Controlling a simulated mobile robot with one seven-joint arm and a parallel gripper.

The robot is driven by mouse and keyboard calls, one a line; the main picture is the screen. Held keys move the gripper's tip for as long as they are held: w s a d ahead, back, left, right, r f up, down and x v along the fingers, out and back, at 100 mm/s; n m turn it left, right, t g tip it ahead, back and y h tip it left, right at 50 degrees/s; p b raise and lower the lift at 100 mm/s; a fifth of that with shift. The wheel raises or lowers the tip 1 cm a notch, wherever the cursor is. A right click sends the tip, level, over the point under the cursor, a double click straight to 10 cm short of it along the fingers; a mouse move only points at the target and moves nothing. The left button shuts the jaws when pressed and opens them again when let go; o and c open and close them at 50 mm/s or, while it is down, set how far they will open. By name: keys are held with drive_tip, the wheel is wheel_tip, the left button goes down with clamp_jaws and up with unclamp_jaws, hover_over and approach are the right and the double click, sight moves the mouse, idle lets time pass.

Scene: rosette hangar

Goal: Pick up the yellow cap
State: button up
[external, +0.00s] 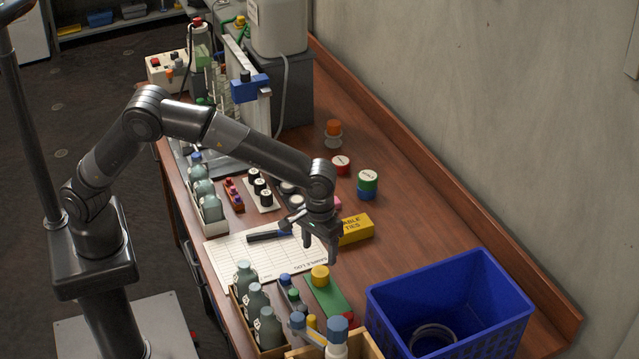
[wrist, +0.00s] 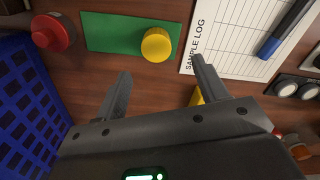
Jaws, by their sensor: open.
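The yellow cap (external: 320,272) is a short round piece on a flat green rectangle (external: 328,297) near the front of the bench. In the wrist view the cap (wrist: 156,45) lies on the green piece (wrist: 110,33), beyond the fingertips and roughly between their lines. My gripper (external: 329,255) points down just behind the cap in the external view, above the bench. In the wrist view its two fingers (wrist: 162,72) are spread apart with nothing between them.
A blue basket (external: 450,300) stands right of the cap. A yellow box (external: 356,229) lies behind my gripper. A sample log sheet (external: 225,262) with a dark marker (external: 268,236) is to the left. Grey bottles (external: 257,301) stand at the front left. A red round piece (wrist: 52,32) sits beside the green piece.

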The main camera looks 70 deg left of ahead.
sight(320, 271)
drive_tip(key=f, duration=0.8)
drive_tip(key=shift+d+f, duration=0.1)
drive_tip(key=shift+d, duration=0.2)
drive_tip(key=c, duration=1)
